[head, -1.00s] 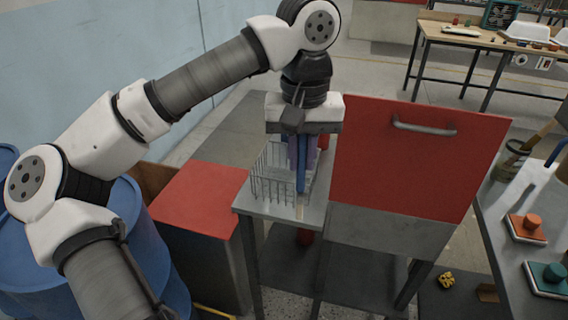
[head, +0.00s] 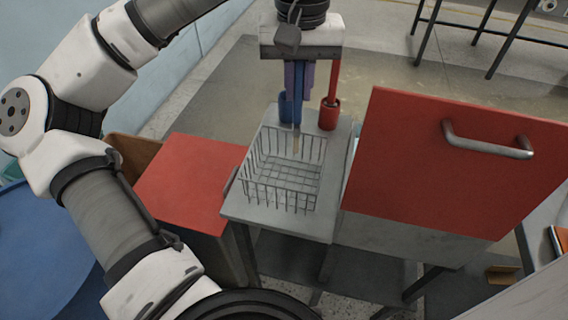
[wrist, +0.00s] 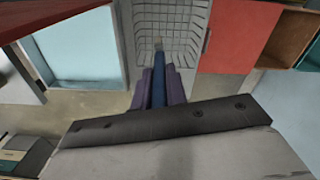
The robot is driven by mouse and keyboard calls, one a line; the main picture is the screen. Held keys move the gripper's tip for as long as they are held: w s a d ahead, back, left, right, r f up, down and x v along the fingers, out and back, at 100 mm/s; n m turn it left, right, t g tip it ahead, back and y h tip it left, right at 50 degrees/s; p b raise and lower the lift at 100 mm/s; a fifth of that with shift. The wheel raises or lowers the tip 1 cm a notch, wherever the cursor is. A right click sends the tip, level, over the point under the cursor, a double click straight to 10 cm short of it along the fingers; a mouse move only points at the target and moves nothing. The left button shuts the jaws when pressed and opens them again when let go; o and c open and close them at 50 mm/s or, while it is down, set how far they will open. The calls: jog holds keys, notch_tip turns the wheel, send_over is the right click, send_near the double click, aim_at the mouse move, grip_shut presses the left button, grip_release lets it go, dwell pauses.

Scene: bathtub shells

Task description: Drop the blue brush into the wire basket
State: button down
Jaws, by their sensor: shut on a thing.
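My gripper (head: 298,85) points down with its purple fingers shut on the blue brush (head: 298,108). The brush hangs upright, its pale tip lowest, and in the head view this tip overlaps the far part of the wire basket (head: 262,195). I cannot tell exactly how high the tip is above the basket. In the wrist view, the blue brush (wrist: 158,88) sits between the two fingers (wrist: 158,92), and its tip shows against the wire basket (wrist: 185,18). The basket looks empty and stands on a small grey table (head: 240,208).
A red cup (head: 329,117) with a red-handled tool and a blue cup (head: 285,108) stand behind the basket. A tall red panel with a handle (head: 455,170) rises on the right. A red-topped box (head: 190,180) stands on the left.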

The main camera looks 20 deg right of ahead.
aim_at(297, 123)
jog(key=shift+f+b, duration=2.15)
jog(key=shift+f, duration=0.7)
jog(key=c, duration=1.3)
grip_release()
jog(key=shift+r, duration=0.1)
notch_tip(297, 123, up, 14)
jog(key=shift+f+p, duration=0.15)
jog(key=shift+p, duration=0.55)
jog(key=shift+s, duration=0.1)
